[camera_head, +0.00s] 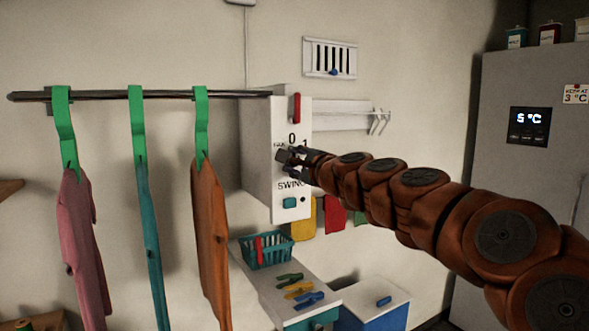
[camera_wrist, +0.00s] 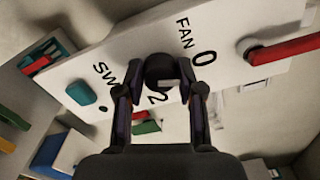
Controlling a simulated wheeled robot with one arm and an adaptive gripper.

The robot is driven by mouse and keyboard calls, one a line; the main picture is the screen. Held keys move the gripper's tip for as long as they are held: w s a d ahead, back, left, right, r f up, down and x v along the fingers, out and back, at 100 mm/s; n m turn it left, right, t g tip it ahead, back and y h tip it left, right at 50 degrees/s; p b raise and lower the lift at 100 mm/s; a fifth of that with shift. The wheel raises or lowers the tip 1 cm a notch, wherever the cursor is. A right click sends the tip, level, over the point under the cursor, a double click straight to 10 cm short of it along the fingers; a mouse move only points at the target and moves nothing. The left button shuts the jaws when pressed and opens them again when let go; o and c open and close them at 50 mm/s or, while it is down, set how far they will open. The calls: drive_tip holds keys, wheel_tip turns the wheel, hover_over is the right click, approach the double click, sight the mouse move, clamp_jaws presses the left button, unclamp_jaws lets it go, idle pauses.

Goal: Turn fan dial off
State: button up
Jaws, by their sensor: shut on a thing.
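The fan dial (camera_wrist: 159,70) is a dark round knob on a white control box (camera_head: 261,150) on the wall. In the wrist view the labels FAN, 0 and 2 show around it, and a small pale mark shows on its lower right part. I cannot tell for sure which number it points at. My gripper (camera_head: 291,158) is at the box front, with its two fingers (camera_wrist: 161,89) shut on the dial from both sides. In the head view the gripper mostly hides the dial.
A red lever (camera_head: 297,108) is above the dial, and a teal button (camera_head: 290,203) below it by the SWING label. A rail (camera_head: 150,94) with hanging clothes is at left. A counter (camera_head: 268,293) with a basket (camera_head: 268,255) and several pegs is below. A fridge (camera_head: 530,175) stands at right.

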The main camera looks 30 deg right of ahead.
drive_tip(key=n+b, duration=0.2)
drive_tip(key=n, duration=0.1)
drive_tip(key=shift+f+n, duration=0.15)
drive_tip(key=shift+n, duration=0.15)
drive_tip(key=shift+b, duration=0.3)
drive_tip(key=o, duration=1.2)
drive_tip(key=shift+c, duration=0.2)
drive_tip(key=s+a, duration=0.1)
drive_tip(key=s, duration=1.1)
